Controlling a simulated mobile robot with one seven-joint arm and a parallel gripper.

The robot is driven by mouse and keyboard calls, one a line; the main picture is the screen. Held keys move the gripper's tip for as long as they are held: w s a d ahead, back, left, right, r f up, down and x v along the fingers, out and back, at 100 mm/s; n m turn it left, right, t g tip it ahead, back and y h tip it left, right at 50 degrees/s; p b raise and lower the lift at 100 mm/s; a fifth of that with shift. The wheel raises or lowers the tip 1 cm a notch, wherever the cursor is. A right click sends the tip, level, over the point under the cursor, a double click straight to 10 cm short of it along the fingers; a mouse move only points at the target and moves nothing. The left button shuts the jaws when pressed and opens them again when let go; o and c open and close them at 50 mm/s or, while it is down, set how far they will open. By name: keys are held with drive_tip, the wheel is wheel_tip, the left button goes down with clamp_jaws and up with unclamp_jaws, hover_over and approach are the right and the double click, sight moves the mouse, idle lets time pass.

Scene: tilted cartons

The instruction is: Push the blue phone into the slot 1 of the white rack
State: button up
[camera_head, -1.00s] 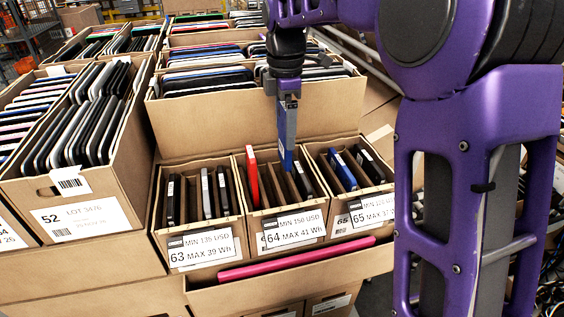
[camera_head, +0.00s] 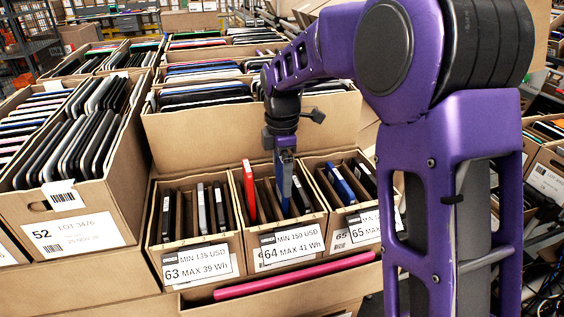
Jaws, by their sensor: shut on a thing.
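My gripper (camera_head: 286,150) points down over the carton labelled 64 (camera_head: 290,245). It is shut on a narrow blue phone (camera_head: 285,188), which hangs upright with its lower part down inside this carton. The carton walls and neighbouring devices hide the phone's lower end, so I cannot tell if it touches the bottom. A red device (camera_head: 249,190) stands upright at the left of the same carton, and dark devices stand to the right of the held phone. No white rack shows; the compartments in view are brown cardboard with white labels.
Carton 63 (camera_head: 198,265) with dark devices is on the left, and carton 65 (camera_head: 364,231) with a blue device (camera_head: 340,183) is on the right. A larger carton (camera_head: 190,130) stands behind. Carton 52 (camera_head: 70,232) is full at the far left. A pink device (camera_head: 295,277) lies in front.

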drive_tip(key=shift+f, duration=0.25)
drive_tip(key=shift+f, duration=0.2)
drive_tip(key=o, duration=1.1)
drive_tip(key=shift+f+b, duration=0.1)
drive_tip(key=shift+b, duration=0.2)
